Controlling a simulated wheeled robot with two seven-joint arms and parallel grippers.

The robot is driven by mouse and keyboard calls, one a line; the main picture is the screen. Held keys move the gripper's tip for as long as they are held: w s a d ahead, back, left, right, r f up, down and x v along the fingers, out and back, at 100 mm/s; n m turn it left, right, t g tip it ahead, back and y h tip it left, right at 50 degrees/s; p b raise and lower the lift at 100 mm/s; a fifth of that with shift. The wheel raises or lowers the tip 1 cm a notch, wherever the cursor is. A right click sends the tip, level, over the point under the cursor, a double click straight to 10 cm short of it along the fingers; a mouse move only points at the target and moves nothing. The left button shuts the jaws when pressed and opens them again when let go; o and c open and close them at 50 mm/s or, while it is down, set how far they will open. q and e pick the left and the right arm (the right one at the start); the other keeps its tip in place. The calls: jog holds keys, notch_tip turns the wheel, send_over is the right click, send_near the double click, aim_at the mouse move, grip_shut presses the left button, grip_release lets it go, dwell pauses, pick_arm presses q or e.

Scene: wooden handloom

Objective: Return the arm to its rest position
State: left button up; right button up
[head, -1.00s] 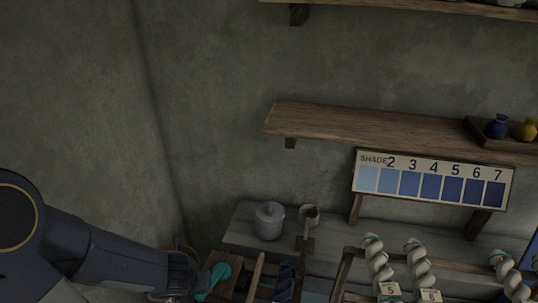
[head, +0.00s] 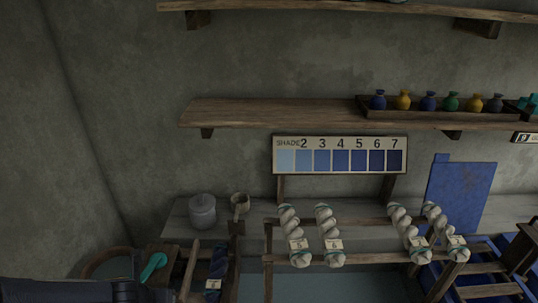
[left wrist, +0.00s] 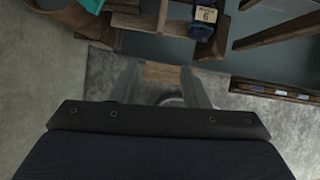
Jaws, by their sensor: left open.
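My left arm (head: 85,291) shows as a dark link along the bottom left edge of the head view. Its gripper is outside that view. In the left wrist view my left gripper (left wrist: 160,76) is open, its two grey fingers apart with nothing held between them. It is over the floor, close to a wooden frame at the top of that view. My right arm and right gripper are not in view.
A wooden rack (head: 345,260) holds several white skeins. A dark blue skein (head: 216,268) hangs left of it; a skein tagged 6 (left wrist: 203,28) shows in the wrist view. A grey lidded pot (head: 202,212) stands on the bench. Pale floor (left wrist: 40,110) is clear at left.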

pick_arm(q)
jog(key=s+d+r+m+t+h, duration=0.1)
jog(key=d+r+m+t+h, duration=0.2)
jog(key=r+m, duration=0.5)
jog(key=d+r+m+h, duration=0.3)
jog(key=d+r+m, duration=0.25)
jog(key=m, duration=0.65)
jog(key=s+m+g, duration=0.1)
jog(key=s+m, duration=0.4)
jog(key=m, duration=0.3)
jog(key=s+a+f+m+g+y+b, duration=0.1)
jog(key=s+m+g, duration=0.1)
jog(key=s+m, duration=0.4)
jog(key=shift+s+a+f+m, duration=0.2)
jog(key=shift+a+f+m, duration=0.05)
jog(key=shift+m, duration=0.65)
